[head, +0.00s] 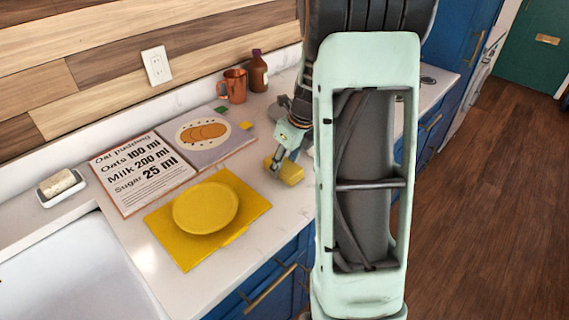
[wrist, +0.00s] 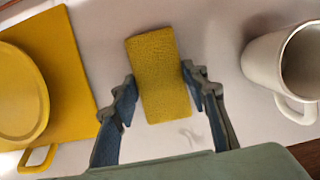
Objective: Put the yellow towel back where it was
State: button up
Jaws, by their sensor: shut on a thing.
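The yellow towel (head: 290,172) is a small folded block between the fingers of my gripper (head: 279,158), over the counter to the right of the yellow mat. In the wrist view the towel (wrist: 158,70) stands between the two fingertips of my gripper (wrist: 160,88), which are shut on its sides. It is slightly tilted there. I cannot tell whether its underside touches the counter. My arm hides part of the counter to the right in the head view.
A yellow plate (head: 206,207) lies on the yellow mat (head: 250,200). An open recipe book (head: 140,172), a copper mug (head: 233,86), a brown bottle (head: 258,72) and a soap dish (head: 62,188) stand around. A white mug (wrist: 262,60) is close on the right in the wrist view.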

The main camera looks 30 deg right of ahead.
jog(key=o, duration=1.1)
jog(key=shift+f, duration=0.15)
jog(key=shift+r, duration=0.35)
jog(key=p+v, duration=0.1)
jog(key=v, duration=1)
jog(key=shift+s+r, duration=0.2)
jog(key=shift+r, duration=0.15)
jog(key=shift+d, duration=0.1)
